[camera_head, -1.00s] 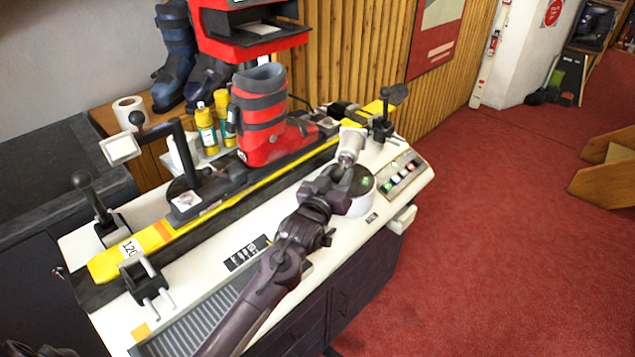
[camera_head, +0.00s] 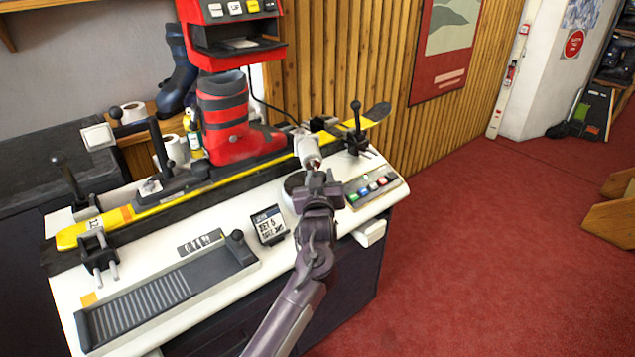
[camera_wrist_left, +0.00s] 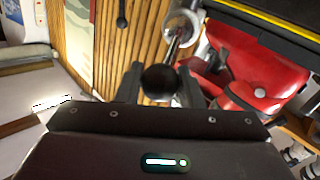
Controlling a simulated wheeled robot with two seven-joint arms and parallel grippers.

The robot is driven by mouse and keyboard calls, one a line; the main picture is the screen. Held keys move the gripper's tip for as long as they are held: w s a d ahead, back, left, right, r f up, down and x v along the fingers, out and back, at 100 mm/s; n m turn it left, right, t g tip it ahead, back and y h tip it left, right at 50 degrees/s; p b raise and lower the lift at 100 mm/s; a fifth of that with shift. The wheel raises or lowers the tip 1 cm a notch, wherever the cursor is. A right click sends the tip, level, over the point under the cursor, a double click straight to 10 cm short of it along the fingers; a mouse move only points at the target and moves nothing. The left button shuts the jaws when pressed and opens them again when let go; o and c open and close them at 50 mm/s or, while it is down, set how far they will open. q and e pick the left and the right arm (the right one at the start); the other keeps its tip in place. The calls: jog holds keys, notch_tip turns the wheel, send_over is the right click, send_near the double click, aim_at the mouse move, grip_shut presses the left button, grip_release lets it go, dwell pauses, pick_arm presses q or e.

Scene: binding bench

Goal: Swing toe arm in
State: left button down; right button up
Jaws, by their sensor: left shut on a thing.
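A red and grey ski boot (camera_head: 228,118) stands upright in the binding of a yellow ski (camera_head: 178,198) clamped along the bench. It also shows in the wrist view (camera_wrist_left: 262,78). The toe arm's pale cylindrical head (camera_head: 306,146) is in front of the boot's toe at the right; I cannot tell whether they touch. In the wrist view its round end (camera_wrist_left: 183,32) and rod lead to a black ball knob (camera_wrist_left: 160,82). My left gripper (camera_head: 320,178) is shut on this knob, with a finger on each side. The head view mostly hides the knob. My right gripper is out of view.
A black clamp lever (camera_head: 357,118) stands close at the right of the toe arm. Coloured buttons (camera_head: 372,187) and a small display (camera_head: 268,224) are on the white bench top. A red machine (camera_head: 230,30) rises behind the boot. Red carpet is open at the right.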

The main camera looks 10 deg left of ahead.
pick_arm(q)
jog(key=shift+r, duration=0.2)
jog(key=c, duration=1.2)
grip_release()
jog(key=shift+o, duration=0.8)
jog(key=shift+f, duration=0.1)
jog(key=shift+s+p, duration=0.2)
jog(key=shift+p, duration=0.1)
jog(key=s+d+p, duration=0.1)
jog(key=s+p, duration=0.4)
jog(key=s, duration=0.2)
jog(key=shift+d, duration=0.25)
